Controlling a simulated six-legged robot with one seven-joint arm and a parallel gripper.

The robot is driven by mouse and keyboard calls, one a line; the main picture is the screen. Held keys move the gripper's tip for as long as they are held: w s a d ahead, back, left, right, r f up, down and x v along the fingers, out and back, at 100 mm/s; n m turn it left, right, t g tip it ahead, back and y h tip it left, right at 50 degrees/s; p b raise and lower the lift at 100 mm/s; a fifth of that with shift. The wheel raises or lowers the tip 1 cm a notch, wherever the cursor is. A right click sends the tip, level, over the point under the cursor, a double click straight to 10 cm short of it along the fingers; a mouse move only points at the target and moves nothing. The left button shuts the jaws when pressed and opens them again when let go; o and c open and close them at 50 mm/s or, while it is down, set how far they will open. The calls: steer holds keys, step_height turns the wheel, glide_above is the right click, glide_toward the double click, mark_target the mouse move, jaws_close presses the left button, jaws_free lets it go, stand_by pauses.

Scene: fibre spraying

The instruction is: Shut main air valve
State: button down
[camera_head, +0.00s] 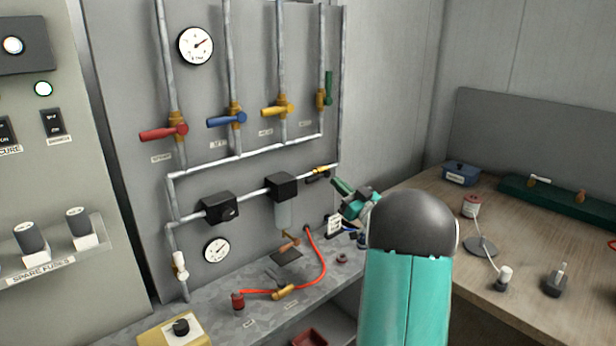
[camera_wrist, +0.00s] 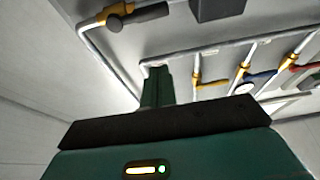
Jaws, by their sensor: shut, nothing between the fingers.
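Several lever valves sit on the grey wall panel; their labels are too small to read, so I cannot tell which is the main air valve. Red (camera_head: 164,132), blue (camera_head: 227,119) and yellow (camera_head: 278,110) levers point sideways; a green lever (camera_head: 328,88) stands upright along its pipe. A brass valve (camera_head: 322,169) with a dark handle sits at the right end of the lower pipe, also in the wrist view (camera_wrist: 117,10). A white-handled valve (camera_head: 180,266) is at lower left. My gripper (camera_head: 337,184) is shut and empty, just right of and below the brass valve; its fingers show in the wrist view (camera_wrist: 155,75).
Two gauges (camera_head: 195,45) (camera_head: 216,250), a black regulator (camera_head: 220,207) and a filter bowl (camera_head: 283,212) are on the panel. A red hose (camera_head: 322,262) curves over the metal shelf below. A wooden bench (camera_head: 425,205) stands right, behind my arm.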

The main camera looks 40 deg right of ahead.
step_height(320, 180, up, 4)
glide_above(318, 177)
steer(key=s+a, duration=0.2)
step_height(318, 177, down, 4)
steer(key=shift+w+d+f, duration=0.1)
steer(key=shift+d+f, duration=0.05)
steer(key=shift+f, duration=0.1)
